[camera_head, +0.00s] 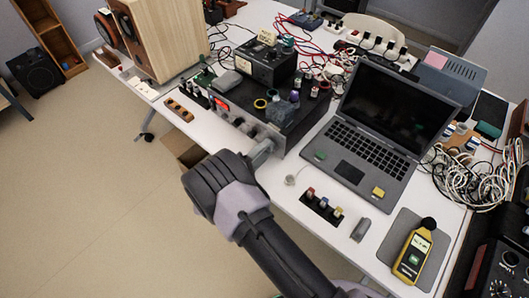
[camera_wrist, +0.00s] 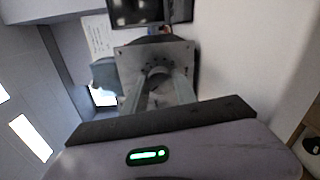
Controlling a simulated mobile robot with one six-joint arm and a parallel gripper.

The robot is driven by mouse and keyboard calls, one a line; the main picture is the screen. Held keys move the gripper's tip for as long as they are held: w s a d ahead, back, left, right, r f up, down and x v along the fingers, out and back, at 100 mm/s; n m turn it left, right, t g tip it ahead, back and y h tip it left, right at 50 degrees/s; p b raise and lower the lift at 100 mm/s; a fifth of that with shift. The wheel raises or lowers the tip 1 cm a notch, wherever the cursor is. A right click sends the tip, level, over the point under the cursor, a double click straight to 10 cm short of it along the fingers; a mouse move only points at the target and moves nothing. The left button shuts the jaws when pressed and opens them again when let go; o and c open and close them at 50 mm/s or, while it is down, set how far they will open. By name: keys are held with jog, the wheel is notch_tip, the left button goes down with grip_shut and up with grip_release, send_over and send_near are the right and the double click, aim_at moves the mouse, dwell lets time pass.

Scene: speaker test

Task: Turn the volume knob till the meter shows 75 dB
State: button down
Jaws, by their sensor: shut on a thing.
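My gripper (camera_head: 264,150) reaches the front of the black amplifier (camera_head: 292,121) and is shut on the volume knob. The fingers and hand hide the knob in the head view. In the wrist view, the two grey fingers (camera_wrist: 159,80) come together in front of a grey plate with dark marks around a centre; the knob itself is not clear there. A yellow sound meter (camera_head: 412,258) with a black foam tip lies on a grey mat (camera_head: 437,255) at the front right. Its small display is lit, but its figures are too small to read.
Smaller knobs (camera_head: 247,128) sit on the amplifier front, left of my gripper. An open laptop (camera_head: 373,147) stands to its right. A block of coloured plugs (camera_head: 321,207) and a small grey cylinder (camera_head: 360,230) lie near the table edge. Cables crowd the right side.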

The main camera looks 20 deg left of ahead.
jog(key=m+b, duration=0.2)
jog(key=m, duration=0.3)
jog(key=shift+m+b, duration=0.3)
jog(key=shift+b, duration=0.1)
dwell(0.4)
jog(key=c, duration=1)
grip_release()
jog(key=shift+s, duration=0.1)
jog(key=p+v, duration=0.3)
jog(key=v, duration=1.4)
jog(key=shift+p, duration=0.35)
jog(key=shift+s+a+f, duration=0.1)
jog(key=shift+a, duration=0.05)
